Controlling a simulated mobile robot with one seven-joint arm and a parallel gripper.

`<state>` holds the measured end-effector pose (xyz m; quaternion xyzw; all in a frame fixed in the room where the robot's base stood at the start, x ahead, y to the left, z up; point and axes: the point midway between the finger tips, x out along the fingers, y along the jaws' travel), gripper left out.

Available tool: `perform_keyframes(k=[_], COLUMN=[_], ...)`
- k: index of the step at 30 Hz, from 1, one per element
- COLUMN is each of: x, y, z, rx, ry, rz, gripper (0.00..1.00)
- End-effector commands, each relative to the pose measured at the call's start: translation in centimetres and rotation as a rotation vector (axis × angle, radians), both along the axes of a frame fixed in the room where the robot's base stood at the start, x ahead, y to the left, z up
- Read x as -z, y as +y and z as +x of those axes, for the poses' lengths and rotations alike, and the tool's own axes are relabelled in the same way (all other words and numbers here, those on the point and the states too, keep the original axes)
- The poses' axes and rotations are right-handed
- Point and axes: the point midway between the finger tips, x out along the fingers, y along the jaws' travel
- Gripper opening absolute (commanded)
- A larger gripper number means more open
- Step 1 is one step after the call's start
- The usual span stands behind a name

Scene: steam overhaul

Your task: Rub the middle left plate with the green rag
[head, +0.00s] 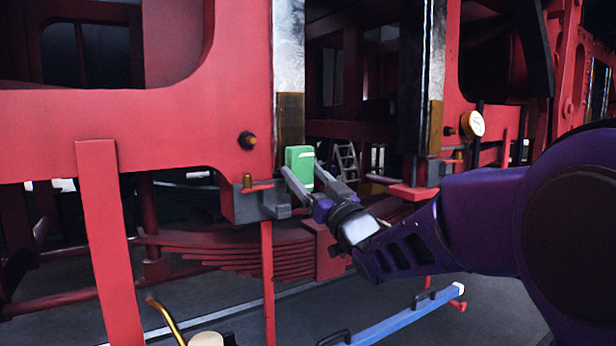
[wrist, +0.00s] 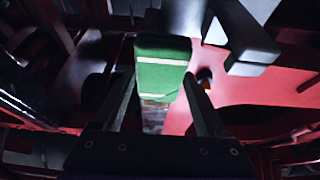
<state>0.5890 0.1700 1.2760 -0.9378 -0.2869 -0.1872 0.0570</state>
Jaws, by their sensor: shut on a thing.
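The green rag (head: 299,160) is a folded block between the fingers of my gripper (head: 304,176), which is shut on it. In the wrist view the rag (wrist: 162,68) sits between the two dark fingers. Behind and above the rag in the head view is an upright plate on the red frame, with a brown lower part (head: 290,112) and a bright, silvery upper part (head: 289,45). The rag is at the brown part's lower end and hides some of it. I cannot tell whether they touch, or whether this is the plate named.
A grey block with an orange-red handle (head: 257,187) is just below left of the rag. Another upright plate with a brown lower part (head: 435,125) and a gauge (head: 472,124) are to the right. A blue bar (head: 400,320) lies low in front. Leaf springs (head: 235,247) are below.

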Motion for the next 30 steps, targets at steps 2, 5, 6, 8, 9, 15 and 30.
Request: perform_keyframes(k=[2,5,6,8,9,15,30], x=[0.0,0.0,0.0,0.0,0.0,0.0,-0.8], y=[0.1,0.2,0.3,0.3,0.4,0.6,0.9], z=[0.1,0.3,0.4,0.5,0.6,0.9,1.2], rx=[0.000,0.000,0.000,0.000,0.000,0.000,0.000], ry=[-0.001,-0.001,-0.001,-0.001,0.000,0.000,-0.002], rz=[0.001,0.001,0.001,0.001,0.000,0.000,0.000], gripper=[0.30,0.30,0.30,0.30,0.30,0.30,0.30])
